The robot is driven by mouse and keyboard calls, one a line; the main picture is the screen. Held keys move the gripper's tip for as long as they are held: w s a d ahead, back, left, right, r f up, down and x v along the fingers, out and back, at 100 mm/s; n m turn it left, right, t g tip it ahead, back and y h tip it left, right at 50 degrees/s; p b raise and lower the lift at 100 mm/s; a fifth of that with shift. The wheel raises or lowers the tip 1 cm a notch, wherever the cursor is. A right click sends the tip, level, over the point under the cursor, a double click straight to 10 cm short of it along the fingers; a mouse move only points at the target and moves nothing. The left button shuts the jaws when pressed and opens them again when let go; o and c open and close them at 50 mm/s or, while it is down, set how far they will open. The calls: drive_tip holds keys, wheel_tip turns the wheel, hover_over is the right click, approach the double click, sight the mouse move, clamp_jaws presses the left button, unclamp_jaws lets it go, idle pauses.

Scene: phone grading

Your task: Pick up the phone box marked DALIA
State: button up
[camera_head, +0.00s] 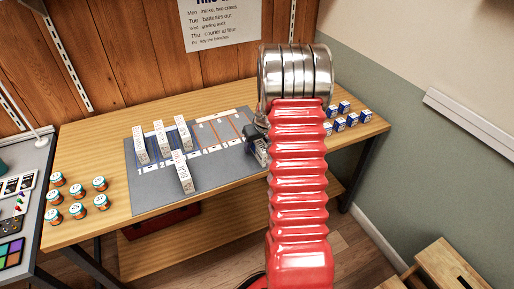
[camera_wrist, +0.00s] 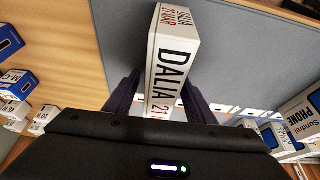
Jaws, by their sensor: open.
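The DALIA phone box (camera_wrist: 172,62) is white with large black letters and a red date. In the wrist view it stands between the two dark fingers of my gripper (camera_wrist: 160,92), one finger on each side. The jaws are open; I cannot tell whether either finger touches the box. In the head view my gripper (camera_head: 254,134) is mostly hidden behind my red arm. A pale box (camera_head: 262,152) shows partly beside it at the right end of the grey mat (camera_head: 215,169).
Several white boxes (camera_head: 160,137) stand on the mat's left part. Small blue-and-white boxes (camera_head: 352,119) stand on the table (camera_head: 100,125) at the right. Several jars (camera_head: 78,191) stand at the left. A white PHONE box (camera_wrist: 300,118) shows at right in the wrist view.

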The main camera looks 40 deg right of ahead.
drive_tip(key=shift+c, duration=0.3)
clamp_jaws()
idle(0.5)
